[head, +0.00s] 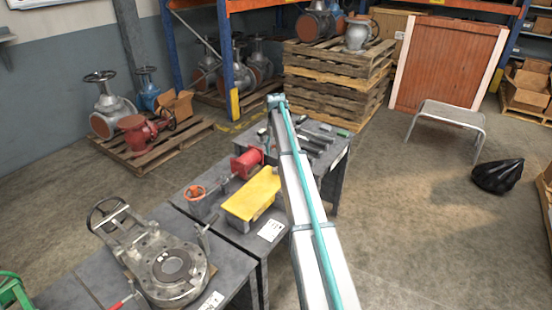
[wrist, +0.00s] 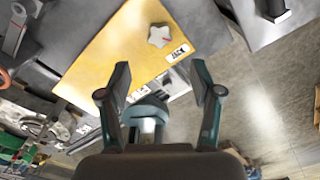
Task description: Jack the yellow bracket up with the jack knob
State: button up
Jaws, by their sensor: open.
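The yellow bracket (head: 252,193) is a flat plate on the grey workbench in the head view, beside my arm. In the wrist view the yellow bracket (wrist: 125,55) fills the upper left and looks tilted in the picture. The jack knob (wrist: 159,35) is a pale, star-shaped knob with a small red mark, on the plate near a JACK label (wrist: 179,52). My gripper (wrist: 161,80) is open, with nothing seen held between its fingers. The knob appears just beyond the fingertips, apart from them. My gripper cannot be made out in the head view.
A red vise-like block (head: 246,163) and an orange handwheel (head: 194,193) are near the bracket. A large flanged valve (head: 172,265) lies on the bench in front. Dark tools (head: 316,143) lie on the bench beyond my arm. The floor at right is mostly clear.

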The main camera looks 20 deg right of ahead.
aim_at(276, 169)
jog(key=shift+r, duration=0.85)
jog(key=shift+r, duration=0.1)
notch_tip(276, 169, down, 12)
jog(key=m+p, duration=1)
jog(key=m, duration=1.8)
jog(key=shift+s+m, duration=0.1)
jog(key=shift+m, duration=0.3)
